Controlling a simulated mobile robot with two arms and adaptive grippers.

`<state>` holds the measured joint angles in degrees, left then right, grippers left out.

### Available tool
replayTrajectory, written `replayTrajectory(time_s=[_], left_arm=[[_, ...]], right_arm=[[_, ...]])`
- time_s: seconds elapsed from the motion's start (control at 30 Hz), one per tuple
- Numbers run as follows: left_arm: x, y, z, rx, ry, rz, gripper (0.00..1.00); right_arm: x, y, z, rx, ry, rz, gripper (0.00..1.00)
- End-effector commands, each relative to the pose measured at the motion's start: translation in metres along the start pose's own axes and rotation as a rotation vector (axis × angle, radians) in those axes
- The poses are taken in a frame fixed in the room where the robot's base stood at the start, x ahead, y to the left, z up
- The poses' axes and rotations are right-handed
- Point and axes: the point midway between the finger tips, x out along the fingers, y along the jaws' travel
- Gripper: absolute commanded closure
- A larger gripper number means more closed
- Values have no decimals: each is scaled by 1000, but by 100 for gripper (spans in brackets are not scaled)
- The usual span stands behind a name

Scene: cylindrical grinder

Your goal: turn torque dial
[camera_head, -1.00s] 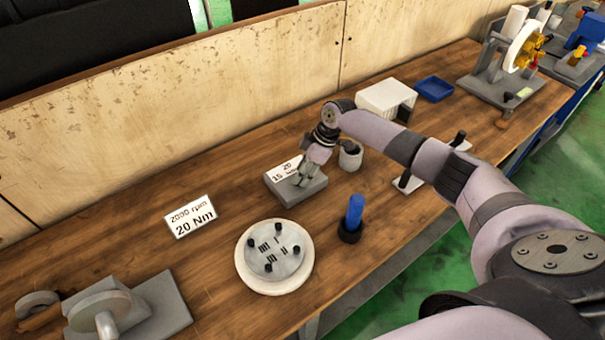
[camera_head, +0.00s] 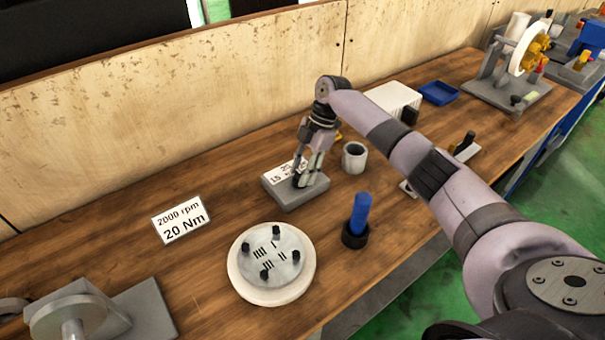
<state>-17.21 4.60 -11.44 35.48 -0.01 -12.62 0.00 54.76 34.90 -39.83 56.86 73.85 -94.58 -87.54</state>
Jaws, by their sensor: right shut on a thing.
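The torque dial unit is a grey block (camera_head: 290,199) on the wooden bench with a white scale plate (camera_head: 284,174) on top. The plate's print appears turned and is partly hidden by my fingers. My right gripper (camera_head: 303,182) reaches down onto the block from above and is shut on the dial, which is mostly hidden between the fingertips. A white card (camera_head: 182,220) reading "2000 rpm 20 Nm" lies to the left of the block. My left gripper is not in view.
In front stand a round plate with black pegs (camera_head: 270,263) and a blue-handled tool (camera_head: 359,217). A grey cup (camera_head: 354,157) stands right of the dial block. A blue tray (camera_head: 439,93) and a white box (camera_head: 393,100) are farther back. Bare bench lies around the card.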

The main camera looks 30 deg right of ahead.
Motion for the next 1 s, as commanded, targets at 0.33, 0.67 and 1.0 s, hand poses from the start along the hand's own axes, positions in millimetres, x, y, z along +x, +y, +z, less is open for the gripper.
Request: replayTrajectory(time_s=[0.33, 0.67, 1.0], left_arm=[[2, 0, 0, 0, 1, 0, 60], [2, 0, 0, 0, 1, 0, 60], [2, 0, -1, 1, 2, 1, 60]], right_arm=[[-2, 1, 0, -21, -1, -5, 92], [-1, 1, 0, -19, -1, -5, 54], [0, 0, 0, -19, -1, -7, 44]])
